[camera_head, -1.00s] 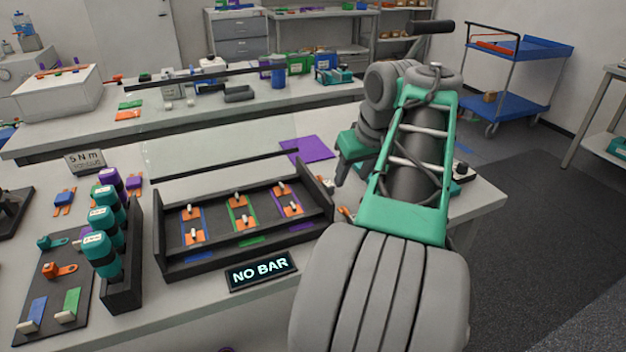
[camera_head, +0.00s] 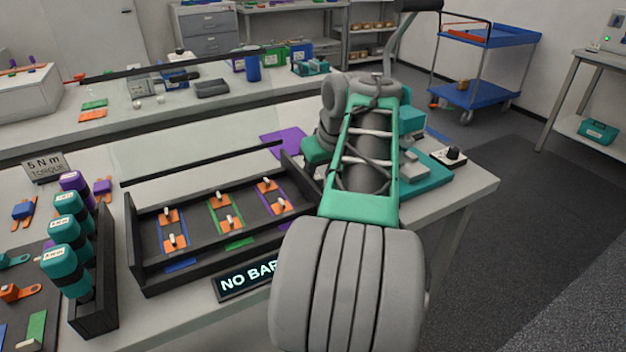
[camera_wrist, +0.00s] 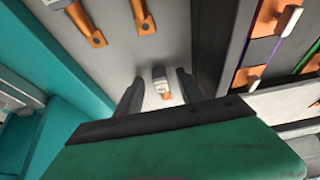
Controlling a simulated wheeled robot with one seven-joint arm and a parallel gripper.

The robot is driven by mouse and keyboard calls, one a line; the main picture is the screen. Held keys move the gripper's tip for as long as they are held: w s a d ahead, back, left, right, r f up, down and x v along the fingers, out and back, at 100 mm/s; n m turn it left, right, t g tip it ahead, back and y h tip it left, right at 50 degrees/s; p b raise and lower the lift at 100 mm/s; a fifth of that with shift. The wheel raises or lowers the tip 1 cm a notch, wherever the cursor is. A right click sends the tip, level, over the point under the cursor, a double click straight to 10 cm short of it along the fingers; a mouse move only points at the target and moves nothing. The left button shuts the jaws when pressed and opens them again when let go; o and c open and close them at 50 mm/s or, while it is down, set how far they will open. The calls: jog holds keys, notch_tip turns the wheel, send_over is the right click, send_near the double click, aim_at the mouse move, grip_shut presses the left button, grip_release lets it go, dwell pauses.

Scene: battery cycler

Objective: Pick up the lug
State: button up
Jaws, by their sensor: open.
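In the wrist view, my gripper (camera_wrist: 158,78) is open, its two dark fingers apart over the pale table. A small light-grey piece with an orange end (camera_wrist: 162,84), which looks like a lug, shows between the fingertips. I cannot tell whether it touches them. Two orange strips with holed ends lie farther up the picture: a left strip (camera_wrist: 87,28) and a middle strip (camera_wrist: 143,18). In the head view, my arm hides the fingertips and the small piece.
A black tray (camera_head: 200,270) holds several orange pieces on coloured strips. It stands left of my arm, with a NO BAR sign (camera_head: 247,276) in front. A teal fixture (camera_head: 420,187) is on the right. Upright teal tools (camera_head: 68,262) stand at left.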

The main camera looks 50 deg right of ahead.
grip_shut()
dwell(0.3)
jog(key=shift+r, duration=0.1)
